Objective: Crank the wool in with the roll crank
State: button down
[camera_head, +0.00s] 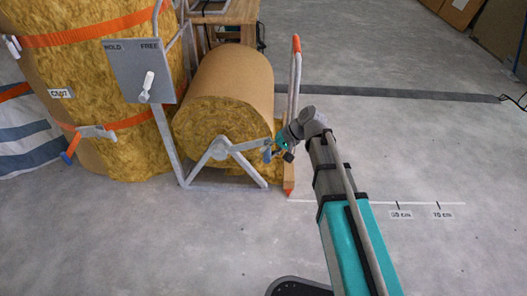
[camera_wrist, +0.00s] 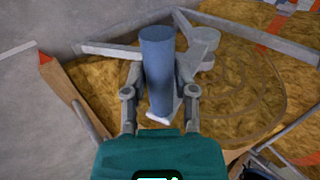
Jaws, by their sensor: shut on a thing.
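The wool roll (camera_head: 225,85) lies in a grey metal frame, its round end facing me; the wool also fills much of the wrist view (camera_wrist: 245,85). The roll crank (camera_head: 240,147) is a grey arm running right from the hub at the roll's end. Its blue-grey cylindrical handle (camera_wrist: 158,70) stands between my fingers in the wrist view. My gripper (camera_head: 275,151) is shut on that handle, right of the hub. In the wrist view, my gripper (camera_wrist: 160,90) has one finger on each side of the handle. The handle's far end is partly hidden by my gripper in the head view.
A grey plate (camera_head: 125,70) marked HOLD and FREE carries a white lever (camera_head: 147,85). Large strapped wool bales (camera_head: 90,150) stand at left. A wooden post (camera_head: 289,172) and an orange-tipped rail (camera_head: 296,70) stand right of the roll. The floor at right is clear, with distance marks (camera_head: 400,204).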

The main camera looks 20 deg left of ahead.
jog(key=shift+f, duration=0.1)
dwell(0.3)
jog(key=shift+c, duration=2.1)
grip_release()
